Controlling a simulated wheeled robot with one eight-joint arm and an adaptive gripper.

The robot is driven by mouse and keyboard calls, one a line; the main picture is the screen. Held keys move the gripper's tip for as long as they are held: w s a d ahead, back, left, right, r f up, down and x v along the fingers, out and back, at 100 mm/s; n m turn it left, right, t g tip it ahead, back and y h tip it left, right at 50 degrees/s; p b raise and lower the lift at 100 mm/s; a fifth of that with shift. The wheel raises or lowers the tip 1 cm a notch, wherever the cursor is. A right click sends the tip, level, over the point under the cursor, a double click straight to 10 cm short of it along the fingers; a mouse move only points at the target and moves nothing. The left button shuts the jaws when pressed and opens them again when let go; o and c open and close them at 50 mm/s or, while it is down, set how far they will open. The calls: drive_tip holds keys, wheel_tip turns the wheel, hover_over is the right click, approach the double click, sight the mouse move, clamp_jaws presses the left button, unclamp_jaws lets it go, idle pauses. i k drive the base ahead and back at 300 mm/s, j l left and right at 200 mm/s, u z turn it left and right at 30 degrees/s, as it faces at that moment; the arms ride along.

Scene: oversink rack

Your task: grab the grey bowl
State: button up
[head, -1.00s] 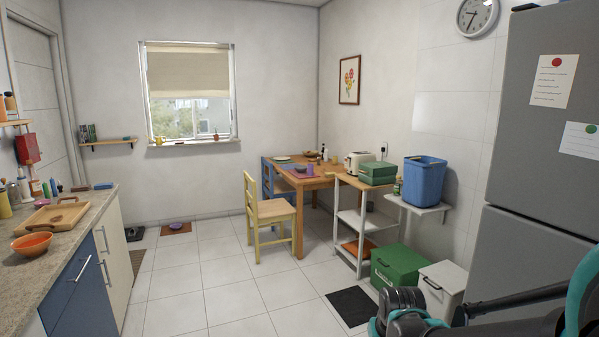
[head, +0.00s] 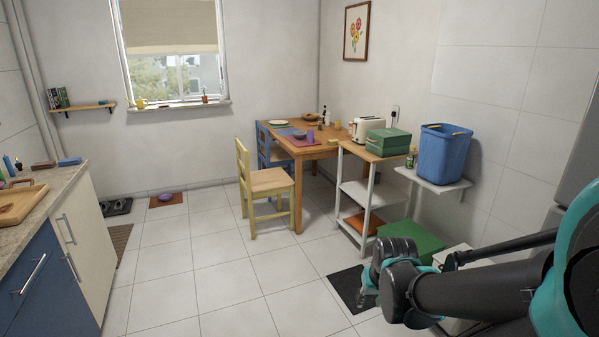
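A small greyish bowl (head: 299,134) seems to sit on the wooden table (head: 322,150) by the far wall, at the red placemat. It is too small in the head view to be sure of its shape and colour. My gripper (head: 368,280) shows at the lower right, at the end of my dark and teal arm, well in front of the table and apart from it. Its fingers are mostly hidden or too small to read.
A yellow chair (head: 268,185) stands before the table's left side. A white shelf cart (head: 364,192), green box (head: 412,238) and blue bin (head: 445,153) line the right. A counter (head: 45,205) runs along the left. The middle floor is clear.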

sight(300, 136)
drive_tip(key=i, duration=1.35)
drive_tip(key=i+l, duration=0.1)
drive_tip(key=i, duration=1.25)
drive_tip(key=i+u, duration=0.1)
drive_tip(key=i, duration=1.25)
